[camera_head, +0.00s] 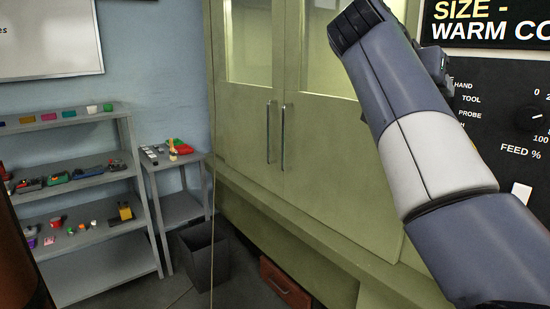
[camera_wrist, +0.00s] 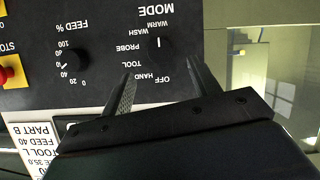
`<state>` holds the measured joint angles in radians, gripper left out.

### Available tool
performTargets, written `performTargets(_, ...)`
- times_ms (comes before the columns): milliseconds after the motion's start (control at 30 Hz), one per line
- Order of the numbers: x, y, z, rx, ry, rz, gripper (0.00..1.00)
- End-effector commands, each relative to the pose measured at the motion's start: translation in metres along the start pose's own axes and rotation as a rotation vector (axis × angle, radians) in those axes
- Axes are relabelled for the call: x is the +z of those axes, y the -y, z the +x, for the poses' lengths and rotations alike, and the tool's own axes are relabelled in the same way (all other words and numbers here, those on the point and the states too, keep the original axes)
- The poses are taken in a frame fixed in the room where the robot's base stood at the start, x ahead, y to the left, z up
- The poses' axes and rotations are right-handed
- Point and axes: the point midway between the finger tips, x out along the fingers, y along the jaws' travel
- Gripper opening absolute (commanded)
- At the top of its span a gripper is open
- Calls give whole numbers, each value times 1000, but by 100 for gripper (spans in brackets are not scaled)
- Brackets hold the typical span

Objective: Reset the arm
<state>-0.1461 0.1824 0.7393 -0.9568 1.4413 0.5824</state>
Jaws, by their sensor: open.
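My arm (camera_head: 425,150) rises across the right side of the head view, in front of the green machine's door and beside its control panel. My gripper does not clearly show there. In the wrist view my gripper (camera_wrist: 163,82) is open, its two dark fingers spread apart with nothing between them. Beyond the fingers is the black control panel (camera_wrist: 110,50), seen upside down, with a MODE knob (camera_wrist: 160,44) and a FEED % knob (camera_wrist: 70,65). I cannot tell whether a fingertip touches the panel.
The green machine (camera_head: 245,130) has double doors with two vertical handles. A grey shelf (camera_head: 90,265) with small parts stands at left. A small side table (camera_head: 180,208), a dark open bin (camera_head: 205,265) and a reddish-brown box (camera_head: 285,283) are nearby. A red button (camera_wrist: 4,76) shows on the panel.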

Motion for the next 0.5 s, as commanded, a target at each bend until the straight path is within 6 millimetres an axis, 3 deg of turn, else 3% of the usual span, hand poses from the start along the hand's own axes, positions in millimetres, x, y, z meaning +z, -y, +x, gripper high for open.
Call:
performTargets(333,-1,-2,71,4,1,1,58)
performTargets(500,-4,3,66,83,14,-215,58)
